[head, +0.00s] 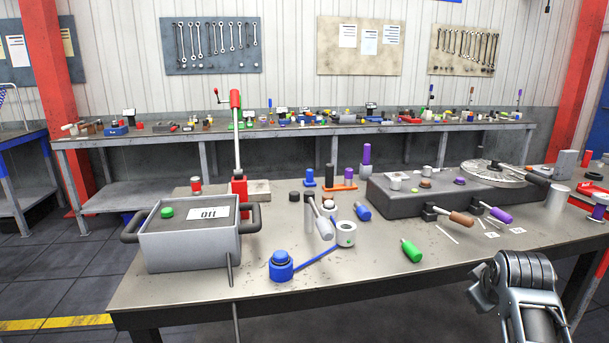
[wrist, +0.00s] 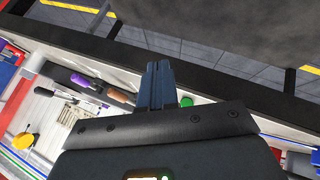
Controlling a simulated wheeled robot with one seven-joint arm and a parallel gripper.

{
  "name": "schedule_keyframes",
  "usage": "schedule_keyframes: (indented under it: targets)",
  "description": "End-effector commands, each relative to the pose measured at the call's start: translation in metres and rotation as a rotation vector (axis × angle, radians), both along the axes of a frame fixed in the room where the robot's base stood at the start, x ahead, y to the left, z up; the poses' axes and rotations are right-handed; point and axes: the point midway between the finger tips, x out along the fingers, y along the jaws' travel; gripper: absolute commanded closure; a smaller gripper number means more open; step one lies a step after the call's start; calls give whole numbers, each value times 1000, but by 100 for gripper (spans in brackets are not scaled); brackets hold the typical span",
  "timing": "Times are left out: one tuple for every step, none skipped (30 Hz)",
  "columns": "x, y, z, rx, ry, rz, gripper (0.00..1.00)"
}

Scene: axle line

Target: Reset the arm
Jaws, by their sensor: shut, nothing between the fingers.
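My gripper (wrist: 158,70) shows in the wrist view with its two dark fingers together and nothing between them. It points toward the edge of the workbench, seen tilted, with dark floor beyond. A green-handled piece (wrist: 187,101) shows just right of the fingers, and no contact with it can be made out. In the head view my arm rises at the lower right, in front of the bench's near edge. The gripper's fingers cannot be made out there.
The near workbench (head: 190,292) holds a grey box (head: 190,248) with a card reading "Off", a red lever (head: 236,130), a blue knob (head: 281,266), a green handle (head: 411,250) and a dark block with a round metal disc (head: 492,172).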

Motion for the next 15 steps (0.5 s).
schedule_keyframes:
  targets:
    - [-17, 4, -21, -3, -9, -4, 100]
    - [-25, 6, -30, -4, -22, -7, 100]
    - [-38, 9, -42, -4, -40, -10, 100]
    - [-47, 11, -51, -5, -53, -12, 100]
    - [-56, 13, -58, -4, -68, -15, 100]
    - [-69, 16, -68, -3, -85, -17, 100]
    - [-78, 19, -75, -1, -99, -17, 100]
    - [-88, 22, -81, 0, -113, -18, 100]
    - [-102, 26, -89, 4, -131, -19, 100]
    - [-112, 29, -94, 7, -145, -18, 100]
    - [-123, 32, -99, 12, -159, -19, 100]
    - [-137, 36, -106, 18, -176, -19, 100]
    - [-148, 39, -109, 23, -191, -19, 100]
    - [-159, 42, -113, 29, -204, -18, 100]
    - [-173, 47, -117, 37, -223, -17, 100]
